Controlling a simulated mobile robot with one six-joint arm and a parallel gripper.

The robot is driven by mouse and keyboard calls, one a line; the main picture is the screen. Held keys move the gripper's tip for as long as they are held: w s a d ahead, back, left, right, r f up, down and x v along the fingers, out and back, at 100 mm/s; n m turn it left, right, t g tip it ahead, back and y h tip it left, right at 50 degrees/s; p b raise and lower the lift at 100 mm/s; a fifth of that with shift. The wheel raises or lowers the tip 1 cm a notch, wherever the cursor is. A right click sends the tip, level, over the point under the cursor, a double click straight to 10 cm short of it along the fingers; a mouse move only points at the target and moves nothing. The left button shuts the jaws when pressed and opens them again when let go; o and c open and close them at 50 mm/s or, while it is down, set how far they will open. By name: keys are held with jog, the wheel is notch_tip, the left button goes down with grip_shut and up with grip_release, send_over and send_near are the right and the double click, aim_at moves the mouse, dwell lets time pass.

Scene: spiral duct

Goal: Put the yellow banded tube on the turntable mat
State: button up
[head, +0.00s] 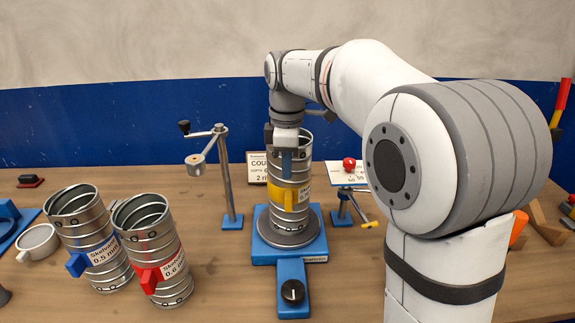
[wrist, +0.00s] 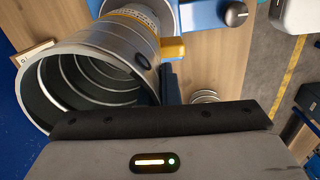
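The yellow banded tube (head: 298,172), a ribbed metal cylinder with a yellow band and a yellow tab, stands upright over the grey turntable mat (head: 268,236) on a blue base. It looks seated on the mat, though its lower edge is hard to make out. In the wrist view the tube (wrist: 138,38) shows its open mouth close to my gripper. My gripper (head: 286,160) points down at the tube's upper rim, with a bluish finger part in front of its wall. The fingertips are mostly hidden, so their grip on the wall is unclear.
A blue-tabbed tube (head: 92,240) and a red-tabbed tube (head: 152,250) stand at left. A crank stand (head: 226,175) is left of the turntable, and a red-knobbed stand (head: 349,165) is right. A black knob (head: 292,290) sits on the blue base's front arm.

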jog(key=o, duration=0.5)
notch_tip(320, 180, up, 12)
jog(key=shift+r+p, duration=0.15)
jog(key=shift+p, duration=0.35)
jog(key=s+d+f+m+t, duration=0.1)
jog(key=s+d+f+m, duration=0.5)
jog(key=s+f+m, duration=0.2)
jog(key=s+d+f+m+t, duration=0.2)
jog(key=s+d+f+m, duration=0.4)
jog(key=s+f+m, duration=0.3)
jog(key=s+f, duration=0.3)
jog(key=s, duration=0.2)
jog(key=shift+s+d+f, duration=0.15)
jog(key=shift+s+d, duration=0.2)
jog(key=shift+d, duration=0.05)
